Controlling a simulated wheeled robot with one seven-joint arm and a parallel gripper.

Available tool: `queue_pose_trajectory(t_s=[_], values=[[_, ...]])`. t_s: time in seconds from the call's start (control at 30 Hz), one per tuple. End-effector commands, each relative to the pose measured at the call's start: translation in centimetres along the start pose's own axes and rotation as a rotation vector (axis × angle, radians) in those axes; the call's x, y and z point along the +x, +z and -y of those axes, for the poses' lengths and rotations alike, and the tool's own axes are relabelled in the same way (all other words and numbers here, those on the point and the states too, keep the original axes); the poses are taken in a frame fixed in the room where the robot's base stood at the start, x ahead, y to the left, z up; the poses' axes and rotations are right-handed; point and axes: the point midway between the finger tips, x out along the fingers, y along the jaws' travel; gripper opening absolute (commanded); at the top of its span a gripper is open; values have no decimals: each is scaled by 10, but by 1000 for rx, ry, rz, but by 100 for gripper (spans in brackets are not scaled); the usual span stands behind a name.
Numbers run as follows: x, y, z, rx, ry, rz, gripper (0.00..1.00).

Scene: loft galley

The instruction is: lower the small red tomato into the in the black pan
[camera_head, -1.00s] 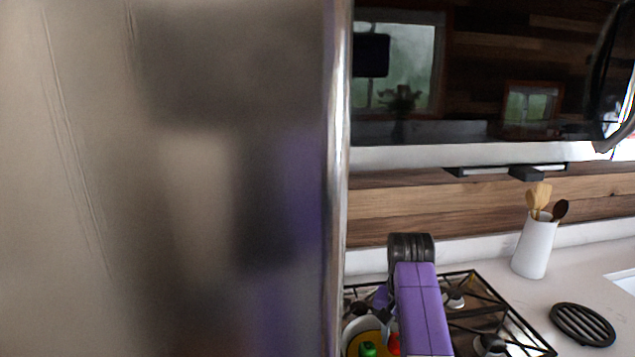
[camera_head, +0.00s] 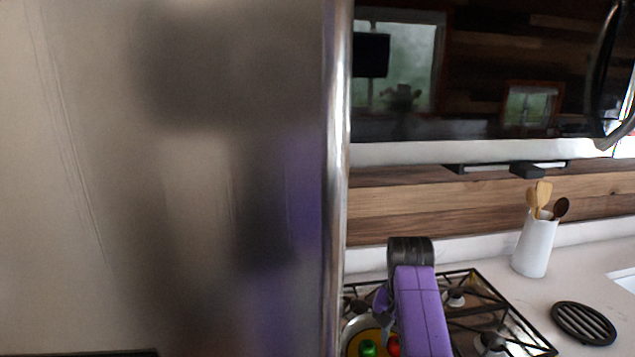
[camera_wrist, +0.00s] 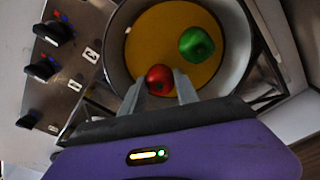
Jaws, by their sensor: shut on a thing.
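The small red tomato (camera_wrist: 159,77) is between the fingertips of my gripper (camera_wrist: 160,86), which is shut on it. In the wrist view it appears over the yellow-orange bottom of a round pan (camera_wrist: 234,28), near the rim closest to my gripper. The pan has a pale inside and a dark outside. A green vegetable (camera_wrist: 197,44) lies in it, to the right of the tomato. In the head view the tomato (camera_head: 393,346) and the green vegetable (camera_head: 367,348) show low beside my purple arm. Whether the tomato touches the pan's bottom is unclear.
The pan sits on a gas hob with black grates (camera_head: 478,292). Stove knobs (camera_wrist: 52,32) line the left in the wrist view. A white utensil jar (camera_head: 534,246) and a black round trivet (camera_head: 583,323) stand on the counter at right. A large metal panel (camera_head: 170,180) blocks the left.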

Motion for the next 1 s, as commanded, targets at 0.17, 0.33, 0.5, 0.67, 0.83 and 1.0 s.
queue_pose_trajectory(t_s=[0.17, 0.33, 0.5, 0.67, 0.83, 1.0], values=[[3, 0, 0, 0, 0, 0, 0], [5, 1, 0, 0, 0, 0, 0], [7, 1, 0, 0, 0, 0, 0], [8, 1, 0, 0, 0, 0, 0], [8, 1, 0, 0, 0, 0, 51], [8, 1, 0, 0, 0, 0, 63]])
